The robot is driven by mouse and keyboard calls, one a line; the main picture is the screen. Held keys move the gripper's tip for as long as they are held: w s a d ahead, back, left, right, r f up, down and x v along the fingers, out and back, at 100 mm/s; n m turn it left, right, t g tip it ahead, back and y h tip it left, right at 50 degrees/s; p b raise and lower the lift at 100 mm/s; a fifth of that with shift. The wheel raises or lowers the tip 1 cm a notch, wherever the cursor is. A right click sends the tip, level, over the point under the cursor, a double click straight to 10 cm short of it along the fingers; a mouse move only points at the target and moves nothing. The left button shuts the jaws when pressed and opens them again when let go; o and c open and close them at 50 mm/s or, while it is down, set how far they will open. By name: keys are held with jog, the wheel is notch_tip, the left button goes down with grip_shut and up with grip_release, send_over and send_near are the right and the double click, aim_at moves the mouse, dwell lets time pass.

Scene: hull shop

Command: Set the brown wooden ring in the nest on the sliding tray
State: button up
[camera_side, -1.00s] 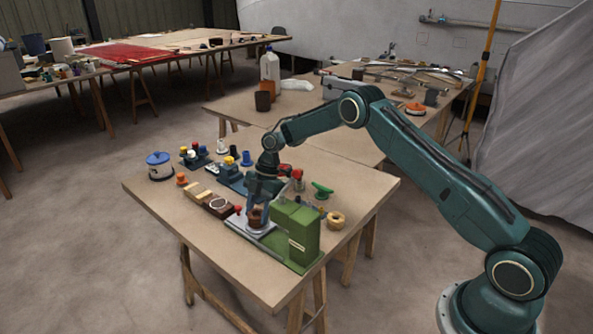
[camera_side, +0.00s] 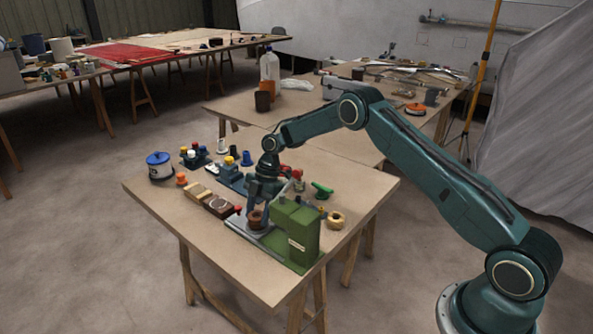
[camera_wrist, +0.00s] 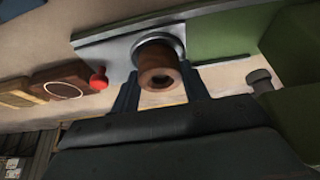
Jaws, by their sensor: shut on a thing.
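The brown wooden ring (camera_wrist: 157,62) is a short, thick-walled tube, also visible in the side view (camera_side: 256,217). My gripper (camera_wrist: 160,92) is shut on it, a dark finger on either side; in the side view my gripper (camera_side: 257,208) points down at the tray. The nest (camera_wrist: 148,41) is a round grey seat, partly hidden behind the ring. The ring lines up with it, but I cannot tell whether it is fully seated. The sliding tray (camera_wrist: 112,52) is a flat light-grey plate, partly visible in the side view (camera_side: 237,221).
A green machine body (camera_side: 297,232) stands close to the right of my gripper. A red knob (camera_wrist: 98,81) is beside the tray. A dark brown block with a pale circle (camera_side: 218,205) lies to the left. A yellowish ring (camera_side: 336,220) lies right of the machine. The table's front-left is clear.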

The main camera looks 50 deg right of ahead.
jog(key=shift+f, duration=0.3)
jog(key=o, duration=0.7)
jog(key=shift+r, duration=0.15)
jog(key=v, duration=1)
jog(key=shift+d+r, duration=0.25)
jog(key=shift+r, duration=0.05)
dwell(0.6)
dwell(0.4)
